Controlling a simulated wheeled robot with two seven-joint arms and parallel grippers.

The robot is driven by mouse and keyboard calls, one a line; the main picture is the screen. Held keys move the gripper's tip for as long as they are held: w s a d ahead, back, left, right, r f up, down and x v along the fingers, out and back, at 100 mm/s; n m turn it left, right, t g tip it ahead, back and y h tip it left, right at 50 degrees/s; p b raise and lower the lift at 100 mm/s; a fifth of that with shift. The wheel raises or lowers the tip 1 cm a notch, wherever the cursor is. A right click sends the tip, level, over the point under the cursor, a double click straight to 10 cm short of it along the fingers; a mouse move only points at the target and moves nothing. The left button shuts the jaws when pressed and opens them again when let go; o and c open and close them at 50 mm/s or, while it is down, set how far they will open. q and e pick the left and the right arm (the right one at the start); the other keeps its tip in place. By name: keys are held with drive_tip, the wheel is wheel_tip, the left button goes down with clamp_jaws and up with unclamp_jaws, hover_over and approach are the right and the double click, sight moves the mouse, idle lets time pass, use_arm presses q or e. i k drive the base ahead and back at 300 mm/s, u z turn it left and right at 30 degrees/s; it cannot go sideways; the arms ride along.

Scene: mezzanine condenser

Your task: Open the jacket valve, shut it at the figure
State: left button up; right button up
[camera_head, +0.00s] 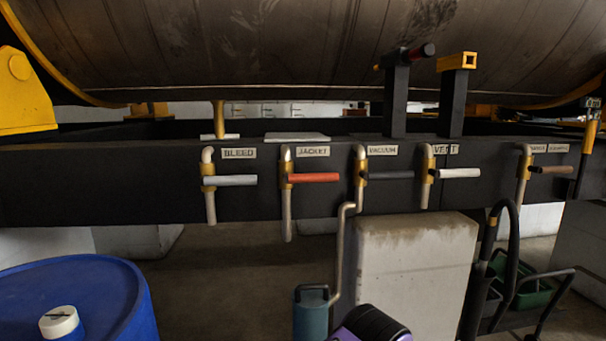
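The jacket valve has a red lever handle (313,178) lying horizontal, pointing right from its brass body on a pale vertical pipe (287,215). A label reading JACKET (313,152) sits just above it on the dark beam. Nothing touches the handle. I see no readable figure or gauge face; a small dark plate (591,102) at the far right is too small to read.
Similar levers flank it: bleed (230,180), vacuum (390,175), vent (457,173), and a brown one (550,169). A blue drum (75,295) stands lower left. A concrete block (412,275) and a purple-and-black object (370,325) are lower middle. A large tank (300,45) hangs above.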

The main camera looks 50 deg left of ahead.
sight(319, 177)
drive_tip(key=u, duration=0.6)
drive_tip(key=i, duration=0.9)
drive_tip(key=u, duration=0.4)
